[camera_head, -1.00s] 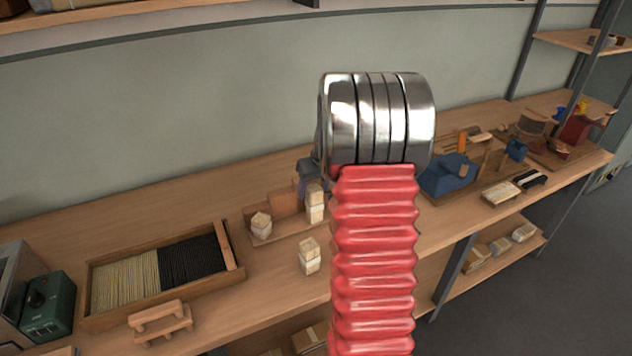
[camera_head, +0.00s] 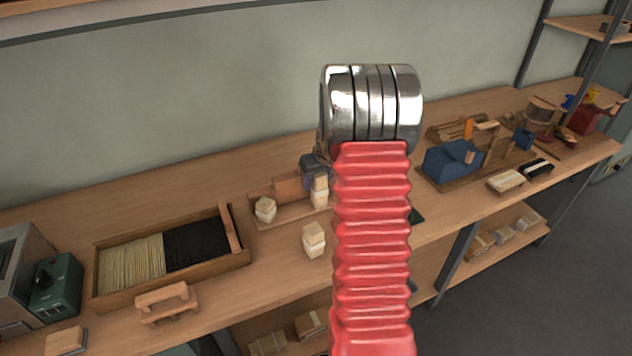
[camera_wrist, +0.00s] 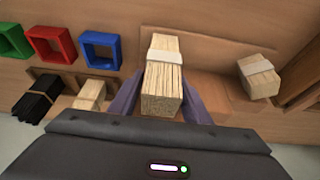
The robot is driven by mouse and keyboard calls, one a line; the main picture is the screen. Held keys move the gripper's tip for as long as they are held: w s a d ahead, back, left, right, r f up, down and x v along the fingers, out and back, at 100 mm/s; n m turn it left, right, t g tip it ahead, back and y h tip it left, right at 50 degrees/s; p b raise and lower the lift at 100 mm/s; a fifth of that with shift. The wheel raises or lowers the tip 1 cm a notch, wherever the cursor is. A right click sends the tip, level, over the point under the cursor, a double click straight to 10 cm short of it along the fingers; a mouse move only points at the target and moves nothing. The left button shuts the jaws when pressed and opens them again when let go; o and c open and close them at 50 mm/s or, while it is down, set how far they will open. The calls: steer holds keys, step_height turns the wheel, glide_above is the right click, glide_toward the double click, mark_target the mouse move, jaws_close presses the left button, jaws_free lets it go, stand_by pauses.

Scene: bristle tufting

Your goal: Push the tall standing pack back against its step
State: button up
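The tall standing pack (camera_head: 320,191) is a pale bristle bundle with a white band. It stands at the right end of a low wooden tray (camera_head: 262,223), beside a reddish-brown upright piece (camera_head: 289,188) that may be its step. My gripper (camera_head: 308,182) is low at the pack, on its far left side, partly hidden by the pack and my red arm. In the wrist view the pack's end grain (camera_wrist: 162,105) faces me, and my grey-purple fingers (camera_wrist: 163,90) show on both sides of it. The pack hides the space between them; contact is unclear.
A shorter pack (camera_head: 265,209) sits on the tray's left. A wooden box of bristles (camera_head: 122,292) lies left. Red (camera_wrist: 51,45), blue (camera_wrist: 99,50) and green frames show in the wrist view.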

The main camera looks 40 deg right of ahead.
steer(key=c, duration=0.8)
steer(key=shift+w, duration=0.15)
